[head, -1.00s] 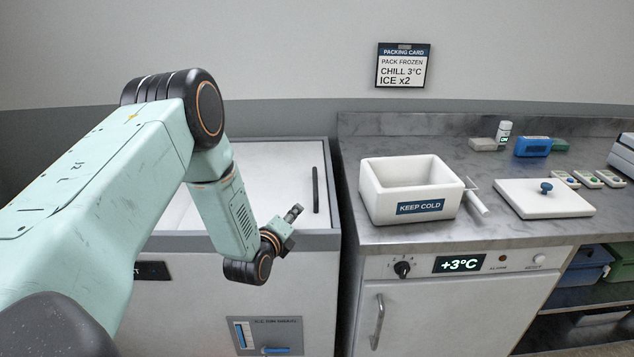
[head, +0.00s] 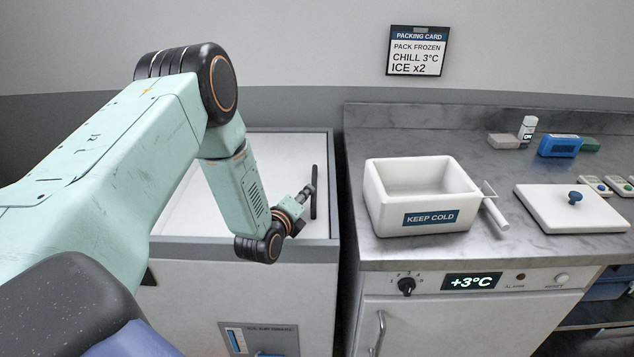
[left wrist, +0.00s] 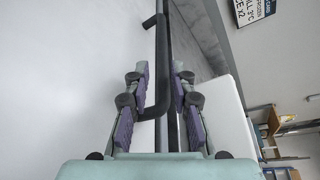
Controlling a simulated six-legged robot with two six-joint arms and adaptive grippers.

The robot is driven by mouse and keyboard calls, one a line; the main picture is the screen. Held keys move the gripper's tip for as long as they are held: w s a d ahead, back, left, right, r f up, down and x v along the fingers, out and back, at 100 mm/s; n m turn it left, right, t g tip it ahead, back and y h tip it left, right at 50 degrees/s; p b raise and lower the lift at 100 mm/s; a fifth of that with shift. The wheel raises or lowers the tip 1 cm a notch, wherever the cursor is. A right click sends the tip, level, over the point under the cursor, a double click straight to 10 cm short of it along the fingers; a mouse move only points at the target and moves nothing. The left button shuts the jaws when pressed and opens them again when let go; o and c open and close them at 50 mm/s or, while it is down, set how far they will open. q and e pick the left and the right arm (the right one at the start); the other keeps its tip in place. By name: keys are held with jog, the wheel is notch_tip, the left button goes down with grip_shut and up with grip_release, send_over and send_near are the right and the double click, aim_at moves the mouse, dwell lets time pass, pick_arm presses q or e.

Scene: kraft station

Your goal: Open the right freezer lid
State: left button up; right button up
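The white freezer lid (head: 185,210) lies flat and closed on the freezer (head: 205,295), partly hidden by my left arm. Its black bar handle (head: 314,180) runs along the right side of the lid. My left gripper (head: 306,193) is at the near part of this handle. In the left wrist view, the two purple-padded fingers of the gripper (left wrist: 161,90) are apart. The handle (left wrist: 162,45) runs between them, with its bent end close to the pads; I cannot tell whether they touch it. My right gripper is not in view.
A counter (head: 400,252) stands right of the freezer. It bears an open white box (head: 385,215) marked KEEP COLD, a white lid with a blue knob (head: 560,212) and a blue device (head: 558,147). A packing card (head: 417,50) hangs on the wall behind.

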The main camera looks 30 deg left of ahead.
aim_at(313, 183)
pick_arm(q)
jog(key=shift+w+f, duration=0.15)
jog(key=shift+w, duration=0.3)
jog(key=shift+w+a, duration=0.1)
jog(key=shift+w, duration=0.4)
jog(key=b+x, duration=0.1)
jog(key=x, duration=0.4)
jog(key=shift+w+f, duration=0.1)
jog(key=shift+w, duration=0.05)
jog(key=shift+s+r, duration=0.25)
jog(key=shift+r, duration=0.15)
jog(key=shift+w+f, duration=0.3)
jog(key=shift+w, duration=0.05)
jog(key=shift+c, duration=1.9)
jog(key=shift+s+a, duration=0.1)
grip_shut()
